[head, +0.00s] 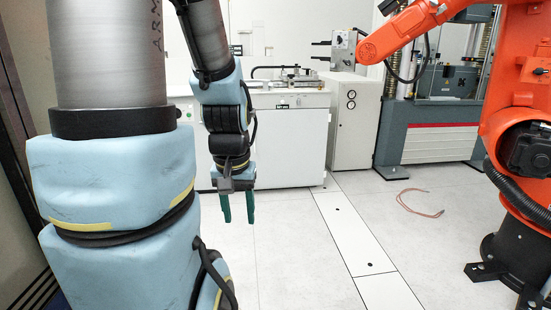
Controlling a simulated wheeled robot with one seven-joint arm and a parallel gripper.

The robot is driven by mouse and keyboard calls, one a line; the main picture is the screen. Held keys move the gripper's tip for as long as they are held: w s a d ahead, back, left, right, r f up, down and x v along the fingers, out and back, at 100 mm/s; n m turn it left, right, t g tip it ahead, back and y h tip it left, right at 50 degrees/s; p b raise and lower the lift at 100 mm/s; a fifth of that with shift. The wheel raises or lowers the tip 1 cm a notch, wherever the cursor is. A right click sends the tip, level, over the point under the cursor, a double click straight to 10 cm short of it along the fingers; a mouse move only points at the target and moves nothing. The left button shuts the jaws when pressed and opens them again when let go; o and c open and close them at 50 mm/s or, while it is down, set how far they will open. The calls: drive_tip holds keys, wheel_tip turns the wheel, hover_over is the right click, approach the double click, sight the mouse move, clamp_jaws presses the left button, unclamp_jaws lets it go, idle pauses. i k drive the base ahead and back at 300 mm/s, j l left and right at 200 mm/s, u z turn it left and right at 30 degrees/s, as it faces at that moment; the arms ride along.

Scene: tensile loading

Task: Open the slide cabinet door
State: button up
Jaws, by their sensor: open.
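My gripper (238,206) hangs down at the centre left of the head view. Its two green fingers are apart with nothing between them. A white cabinet (290,148) stands at the back behind the gripper, with a small dark label near its top. The gripper is in front of it in the picture; no contact is seen. I cannot tell whether this is the slide cabinet, and no sliding door or handle can be made out. My arm hides much of the left side.
An orange robot arm (512,120) stands at the right on a black base. A grey testing machine (430,130) and a narrow pale cabinet (353,122) stand at the back. A reddish cable (420,208) lies on the floor. The middle floor is otherwise clear.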

sight(288, 148)
drive_tip(key=i+l+z, duration=0.1)
drive_tip(key=i, duration=0.8)
drive_tip(key=i+l+z, duration=0.15)
drive_tip(key=i, duration=0.8)
drive_tip(key=i+l+u, duration=0.1)
drive_tip(key=i+u, duration=0.35)
drive_tip(key=i+l+u, duration=0.3)
drive_tip(key=i+u, duration=0.2)
drive_tip(key=i+l+u, duration=0.65)
drive_tip(key=l+u, duration=0.3)
